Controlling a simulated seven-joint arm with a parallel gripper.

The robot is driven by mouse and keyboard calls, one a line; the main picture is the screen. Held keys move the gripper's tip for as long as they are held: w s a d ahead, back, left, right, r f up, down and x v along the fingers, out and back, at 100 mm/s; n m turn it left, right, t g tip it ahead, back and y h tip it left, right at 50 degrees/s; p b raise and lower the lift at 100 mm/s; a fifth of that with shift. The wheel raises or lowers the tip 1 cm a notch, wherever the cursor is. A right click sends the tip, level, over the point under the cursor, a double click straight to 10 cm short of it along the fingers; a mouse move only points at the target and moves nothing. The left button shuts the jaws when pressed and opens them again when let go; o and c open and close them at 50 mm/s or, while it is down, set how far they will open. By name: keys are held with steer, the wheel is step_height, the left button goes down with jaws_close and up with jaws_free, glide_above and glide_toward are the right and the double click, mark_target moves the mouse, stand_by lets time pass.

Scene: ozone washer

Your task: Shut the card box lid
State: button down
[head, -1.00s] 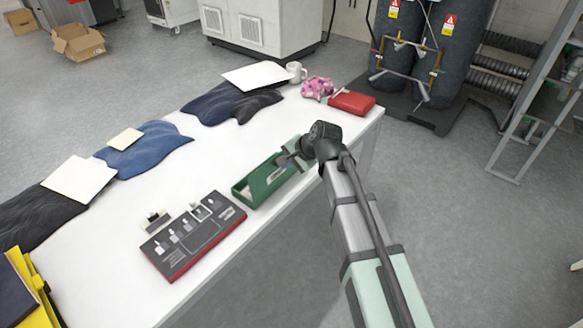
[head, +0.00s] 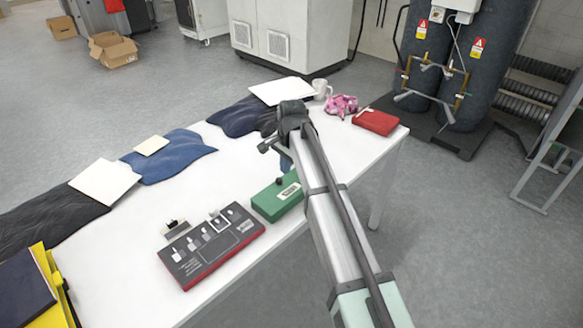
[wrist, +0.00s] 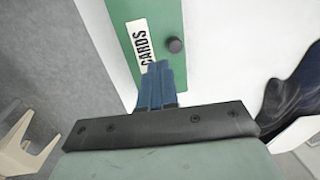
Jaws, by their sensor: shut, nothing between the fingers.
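The green card box (head: 272,206) stands on the white table, partly behind my arm in the head view. Its lid lies flat over the box, with a dark knob and a white label on top. In the wrist view the lid (wrist: 185,72) shows the label "CARDS" and the knob. My gripper (wrist: 159,70) has its blue fingers together with nothing between them. The fingertips overlap the lid near the label in the wrist view; I cannot tell whether they touch it. In the head view the gripper (head: 285,163) is mostly hidden by my wrist.
A dark switch panel (head: 212,245) lies left of the box. Folded blue cloth (head: 175,158), dark cloth (head: 235,118) and white boards (head: 105,181) lie along the far side. A red case (head: 376,122), pink cloth (head: 341,104) and mug (head: 322,89) stand at the far right.

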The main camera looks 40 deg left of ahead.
mark_target(278, 178)
steer(key=shift+a+f, duration=0.75)
steer(key=shift+a, duration=0.3)
steer(key=shift+a+f, duration=0.75)
steer(key=shift+a, duration=0.25)
steer(key=shift+a+f, duration=0.45)
steer(key=shift+f, duration=0.25)
steer(key=shift+a+f, duration=0.4)
steer(key=shift+f, duration=0.25)
steer(key=a+r, duration=0.7)
steer(key=r, duration=0.4)
steer(key=shift+a, duration=0.15)
steer(key=shift+s+f, duration=0.1)
